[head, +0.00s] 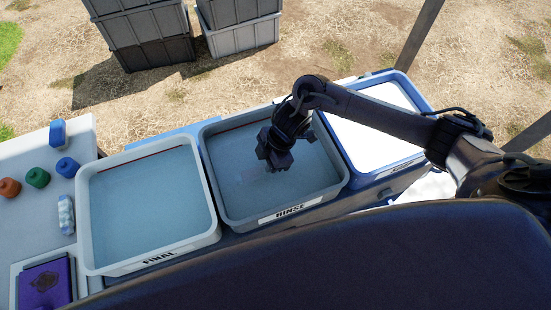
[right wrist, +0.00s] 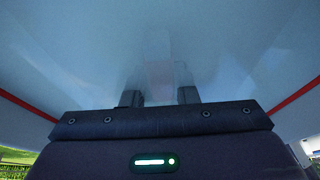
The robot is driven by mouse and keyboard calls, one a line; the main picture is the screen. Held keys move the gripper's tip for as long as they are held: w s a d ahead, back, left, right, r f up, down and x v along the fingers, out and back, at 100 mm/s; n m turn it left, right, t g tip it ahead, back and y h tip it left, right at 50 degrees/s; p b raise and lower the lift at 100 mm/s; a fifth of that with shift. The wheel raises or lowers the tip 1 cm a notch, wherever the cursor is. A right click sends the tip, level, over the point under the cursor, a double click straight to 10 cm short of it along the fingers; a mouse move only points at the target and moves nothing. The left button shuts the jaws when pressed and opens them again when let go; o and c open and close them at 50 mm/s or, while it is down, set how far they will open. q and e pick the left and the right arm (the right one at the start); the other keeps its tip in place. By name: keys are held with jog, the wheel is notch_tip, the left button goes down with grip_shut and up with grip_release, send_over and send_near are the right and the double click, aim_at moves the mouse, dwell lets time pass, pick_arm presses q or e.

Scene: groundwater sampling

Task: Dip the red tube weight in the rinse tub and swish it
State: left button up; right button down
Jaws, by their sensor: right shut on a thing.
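The rinse tub (head: 212,190), grey and labelled RINSE, holds water in the middle of the head view. My right gripper (head: 276,162) reaches down into it, over the middle of the water. In the right wrist view its two fingers (right wrist: 160,94) point down at the water, with a faint pinkish shape (right wrist: 160,72) between and beyond them. The gripper is shut on this thing, probably the red tube weight, but the water blurs its outline. The head view does not show the held thing clearly. My left gripper is not in view.
The FINAL tub (head: 210,238) of water stands left of the rinse tub, and a white-filled blue tub (head: 419,98) stands right. A side table (head: 15,165) holds several bottles (head: 38,178) and a purple item (head: 45,284). Grey crates (head: 145,35) stand behind on the ground.

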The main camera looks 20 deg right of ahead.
jog(key=shift+a, duration=0.3)
jog(key=shift+w+d+p, duration=0.15)
jog(key=shift+d+p, duration=0.25)
jog(key=shift+d, duration=4.65)
jog(key=a+p, duration=0.1)
jog(key=a, duration=0.9)
jog(key=shift+p, duration=0.3)
jog(key=shift+d+p, duration=0.3)
jog(key=shift+d, duration=4.7)
jog(key=shift+a, duration=0.1)
